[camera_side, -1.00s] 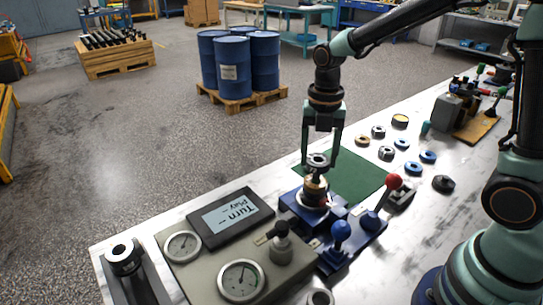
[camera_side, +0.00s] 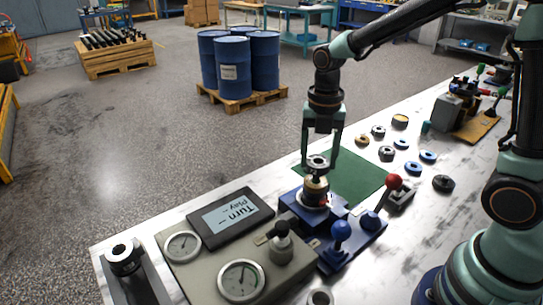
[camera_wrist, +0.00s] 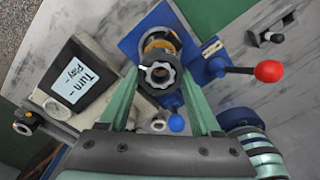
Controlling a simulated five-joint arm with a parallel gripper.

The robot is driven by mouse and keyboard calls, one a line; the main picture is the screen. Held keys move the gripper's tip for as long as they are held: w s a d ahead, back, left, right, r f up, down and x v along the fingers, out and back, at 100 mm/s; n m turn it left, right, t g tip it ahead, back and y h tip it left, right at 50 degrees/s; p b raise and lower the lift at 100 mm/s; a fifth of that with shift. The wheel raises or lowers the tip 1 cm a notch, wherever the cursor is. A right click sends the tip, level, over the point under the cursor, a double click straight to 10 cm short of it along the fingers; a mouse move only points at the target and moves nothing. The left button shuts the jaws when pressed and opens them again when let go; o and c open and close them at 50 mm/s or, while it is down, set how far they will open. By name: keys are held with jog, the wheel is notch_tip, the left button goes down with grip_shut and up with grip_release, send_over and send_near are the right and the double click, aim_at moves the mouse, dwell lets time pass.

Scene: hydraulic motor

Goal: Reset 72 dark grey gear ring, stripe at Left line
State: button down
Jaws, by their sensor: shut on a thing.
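A dark grey gear ring (camera_side: 318,162) with a toothed rim and a central hole is between the fingers of my gripper (camera_side: 320,165). In the wrist view the gear ring (camera_wrist: 160,75) shows face-on between the two green fingers (camera_wrist: 161,98). My gripper is shut on it. The ring is above a brass-coloured stack (camera_side: 316,185) on the blue fixture (camera_side: 300,205); whether it touches the stack is hard to tell. In the wrist view a small white mark shows at the ring's left edge; I cannot tell if it lines up with a Left line.
A blue-knobbed lever (camera_side: 341,230) and a red-knobbed lever (camera_side: 394,182) stand close to the fixture. A gauge panel (camera_side: 205,262) with a display (camera_side: 231,217) is at its left. Several loose rings lie at the right, beyond the green mat (camera_side: 362,182).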

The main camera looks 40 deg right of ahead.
aim_at(317, 169)
jog(key=shift+f, duration=0.7)
dwell(0.9)
jog(key=shift+f, duration=0.45)
jog(key=shift+f, duration=0.45)
dwell(0.5)
grip_release()
dwell(0.4)
jog(key=shift+r, duration=3.5)
